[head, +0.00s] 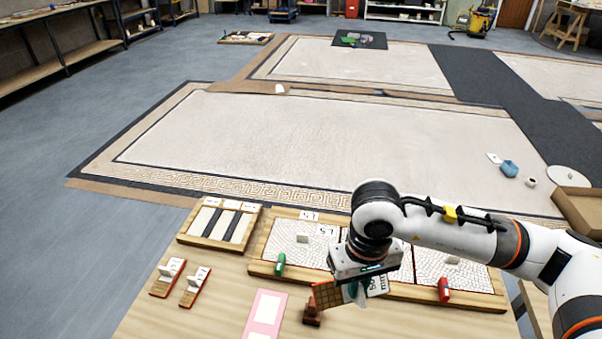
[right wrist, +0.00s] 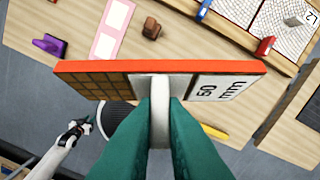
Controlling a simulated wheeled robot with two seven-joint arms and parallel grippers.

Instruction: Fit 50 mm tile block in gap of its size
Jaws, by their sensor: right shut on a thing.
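My right gripper (head: 358,290) is shut on the 50 mm tile block and holds it above the bench's front area. The block (head: 327,295) has a brown gridded tile face at one end and a white "50 mm" label at the other. In the right wrist view the block (right wrist: 92,84) shows a red-orange edge, and the green fingers (right wrist: 160,110) grip its pale middle. Mosaic panels in a wooden frame (head: 400,291) lie behind the gripper, which hides part of them. I cannot make out which gap is 50 mm. My left gripper (right wrist: 75,130) shows small in the right wrist view, away from the block.
A wooden tray with dark strips (head: 218,225) lies left of the panels. Two labelled blocks (head: 182,282) stand in front of it. A green piece (head: 280,264) and a red piece (head: 444,290) sit at the frame. A brown piece (head: 312,316) and pink sheet (head: 265,313) lie in front.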

